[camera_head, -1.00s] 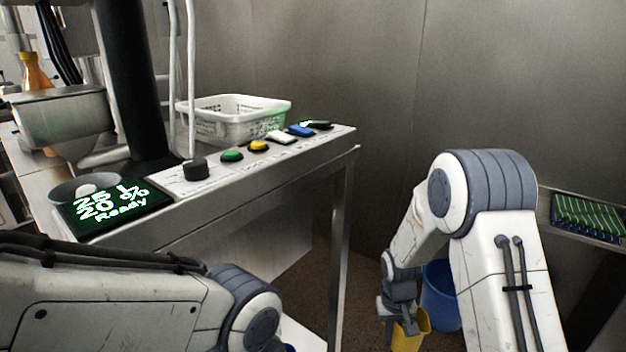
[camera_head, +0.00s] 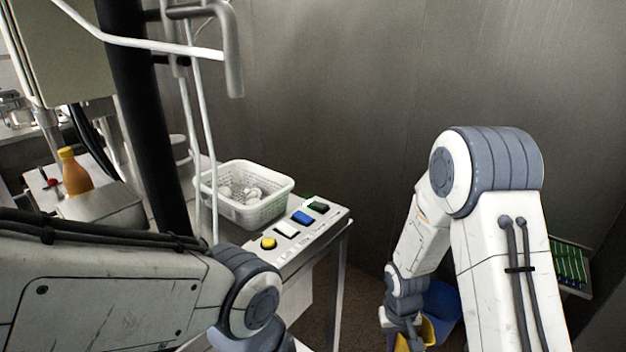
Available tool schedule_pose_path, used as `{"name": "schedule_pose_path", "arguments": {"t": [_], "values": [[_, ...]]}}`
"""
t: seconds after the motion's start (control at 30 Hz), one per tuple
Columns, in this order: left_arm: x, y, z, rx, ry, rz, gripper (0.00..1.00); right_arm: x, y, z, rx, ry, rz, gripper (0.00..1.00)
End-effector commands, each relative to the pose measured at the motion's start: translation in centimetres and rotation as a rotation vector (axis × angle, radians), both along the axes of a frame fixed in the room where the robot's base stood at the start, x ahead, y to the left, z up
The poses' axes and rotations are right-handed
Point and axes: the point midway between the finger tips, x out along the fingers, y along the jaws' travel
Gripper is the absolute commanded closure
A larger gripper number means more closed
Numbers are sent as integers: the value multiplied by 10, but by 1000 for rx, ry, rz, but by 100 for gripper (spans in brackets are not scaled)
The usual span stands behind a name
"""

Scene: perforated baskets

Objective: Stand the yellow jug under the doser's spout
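The yellow jug (camera_head: 429,331) is at the bottom edge, right of centre, partly cut off and partly hidden by my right gripper. My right gripper (camera_head: 402,337) is at the jug and seems shut on it; its fingertips are hard to make out. The doser's panel (camera_head: 300,232) is at centre left, with yellow, white, blue and dark buttons showing. Above it a grey bent pipe (camera_head: 233,70) points down; I cannot tell whether it is the spout. My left arm crosses the lower left, and its gripper is out of view.
A white perforated basket (camera_head: 245,215) with pale items stands behind the panel. An orange bottle (camera_head: 74,172) stands at the left. A blue bucket (camera_head: 445,307) is behind the jug. A green rack (camera_head: 572,264) is at the far right.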

Motion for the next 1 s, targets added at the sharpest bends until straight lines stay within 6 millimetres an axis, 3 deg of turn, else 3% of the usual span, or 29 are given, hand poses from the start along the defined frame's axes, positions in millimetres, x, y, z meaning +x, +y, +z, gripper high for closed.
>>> {"name": "schedule_pose_path", "arguments": {"t": [0.03,0.2,0.73,0.87,1.0], "values": [[0,0,19,0,0,0,50,-3,0,18,1,1,0,100],[0,0,34,0,0,0,50,-7,1,32,3,0,0,100],[0,0,35,0,0,0,50,-9,2,33,3,-1,1,100],[0,0,35,0,0,0,50,-5,26,33,3,-2,10,100],[0,0,36,0,0,0,50,-4,73,33,4,-3,12,100]]}}
